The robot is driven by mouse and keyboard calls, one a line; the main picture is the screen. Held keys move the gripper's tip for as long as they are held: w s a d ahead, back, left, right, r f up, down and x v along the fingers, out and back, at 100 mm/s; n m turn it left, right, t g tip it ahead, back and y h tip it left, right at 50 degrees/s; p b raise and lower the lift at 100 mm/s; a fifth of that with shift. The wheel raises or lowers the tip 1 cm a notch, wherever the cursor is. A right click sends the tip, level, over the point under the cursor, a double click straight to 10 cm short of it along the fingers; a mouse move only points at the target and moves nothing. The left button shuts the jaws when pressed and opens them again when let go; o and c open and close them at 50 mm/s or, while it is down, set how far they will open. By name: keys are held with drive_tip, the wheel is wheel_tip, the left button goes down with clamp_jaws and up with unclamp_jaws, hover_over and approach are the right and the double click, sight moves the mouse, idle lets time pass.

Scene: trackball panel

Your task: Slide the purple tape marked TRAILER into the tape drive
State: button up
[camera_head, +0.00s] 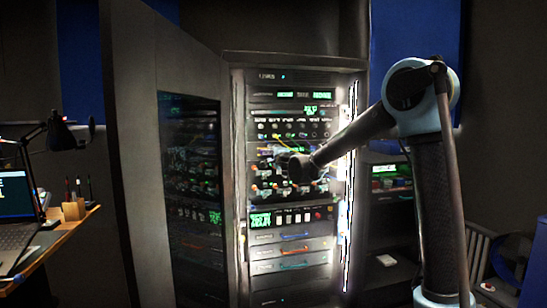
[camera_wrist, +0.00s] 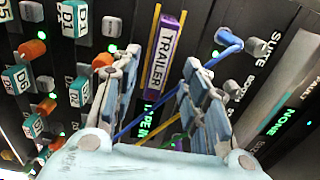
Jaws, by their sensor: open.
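The purple tape (camera_wrist: 163,52) shows in the wrist view with a white label reading TRAILER. In the head view my gripper is at the rack front, mostly hidden by my wrist, and the tape cannot be made out. A dark panel with green lettering (camera_wrist: 158,118) lies below the tape in the wrist view; I cannot tell whether it is the tape drive.
Knobs and orange and teal plugs (camera_wrist: 75,92) stick out left of my gripper. A blue cable plug (camera_wrist: 228,40) and yellow and blue cables lie near the right finger. The open rack door (camera_head: 160,150) stands left of the rack (camera_head: 290,66); a desk (camera_head: 60,240) is at far left.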

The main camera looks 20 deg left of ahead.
drive_tip(key=v, duration=0.9)
drive_tip(key=shift+s+d, duration=0.15)
drive_tip(key=s+d+f+n+g+y, duration=0.1)
drive_tip(key=s+d+n+g, duration=0.1)
drive_tip(key=s+d+n, duration=0.35)
drive_tip(key=s+d+f+n+g+y, duration=0.1)
drive_tip(key=s+d+n+g, duration=0.15)
drive_tip(key=d, duration=0.65)
drive_tip(key=s+d+f+n+g+h, duration=0.2)
drive_tip(key=s+d+f+g+h, duration=0.2)
drive_tip(key=s+d+f, duration=1)
drive_tip(key=s+d+f+n+g+h, duration=0.2)
drive_tip(key=s+d+f+g+h, duration=0.2)
drive_tip(key=s+d+f, duration=1)
drive_tip(key=s+d+h, duration=0.2)
drive_tip(key=d+h, duration=0.1)
drive_tip(key=d, duration=0.3)
drive_tip(key=shift+d+f+g, duration=0.35)
drive_tip(key=shift+d+f, duration=0.05)
